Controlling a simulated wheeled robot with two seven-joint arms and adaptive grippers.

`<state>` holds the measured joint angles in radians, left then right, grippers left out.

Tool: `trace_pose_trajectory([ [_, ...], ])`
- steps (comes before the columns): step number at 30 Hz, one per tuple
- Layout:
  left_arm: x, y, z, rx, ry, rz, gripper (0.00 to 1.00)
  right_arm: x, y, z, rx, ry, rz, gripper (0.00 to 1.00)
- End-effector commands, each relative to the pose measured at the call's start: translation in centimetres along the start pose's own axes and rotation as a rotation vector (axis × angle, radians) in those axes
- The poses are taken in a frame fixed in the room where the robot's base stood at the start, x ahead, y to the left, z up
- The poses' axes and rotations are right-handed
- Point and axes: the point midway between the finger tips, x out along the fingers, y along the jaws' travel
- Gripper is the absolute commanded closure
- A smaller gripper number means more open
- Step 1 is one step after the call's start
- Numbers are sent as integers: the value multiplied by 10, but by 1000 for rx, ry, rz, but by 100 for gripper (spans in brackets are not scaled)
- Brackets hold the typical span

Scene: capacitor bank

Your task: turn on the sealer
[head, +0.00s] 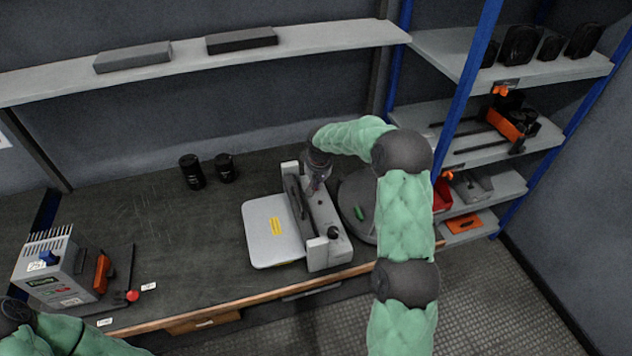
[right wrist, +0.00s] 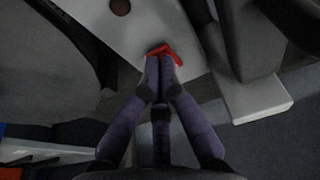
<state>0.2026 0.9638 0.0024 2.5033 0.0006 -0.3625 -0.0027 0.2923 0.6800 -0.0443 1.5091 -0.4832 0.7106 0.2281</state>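The sealer (head: 325,225) is a pale machine with a dark sealing arm and a flat light plate with a yellow label, standing on the dark workbench. My right gripper (head: 316,187) is at its far end in the head view. In the right wrist view the fingers of my right gripper (right wrist: 158,72) are together, with their tips at a red switch (right wrist: 168,52) on the sealer's pale surface (right wrist: 140,30). The tips cover part of the switch; contact and its on or off position cannot be told. My left arm shows at the lower left, its gripper out of view.
Two black cylinders (head: 192,172) stand at the bench's back. A grey control box (head: 57,270) stands at the left, near a red knob (head: 133,296). A round grey disc (head: 357,205) lies right of the sealer. A shelf unit (head: 500,145) stands at the right.

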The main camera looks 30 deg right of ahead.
Motion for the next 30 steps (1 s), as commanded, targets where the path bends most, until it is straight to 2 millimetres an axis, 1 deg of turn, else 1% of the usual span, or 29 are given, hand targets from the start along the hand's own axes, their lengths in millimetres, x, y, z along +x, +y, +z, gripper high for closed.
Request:
trace_pose_trajectory([
  [5,3,-1,0,0,0,0,100,1,0,1,0,7,1,100],
  [14,33,-12,-1,0,0,0,100,13,0,9,0,101,1,100],
  [16,28,-10,-1,0,-1,0,100,9,0,7,0,96,1,100],
  [23,26,-9,-1,0,0,0,100,8,0,5,0,96,1,100],
  [30,20,-7,-1,0,0,0,100,5,0,-3,-1,96,2,100],
])
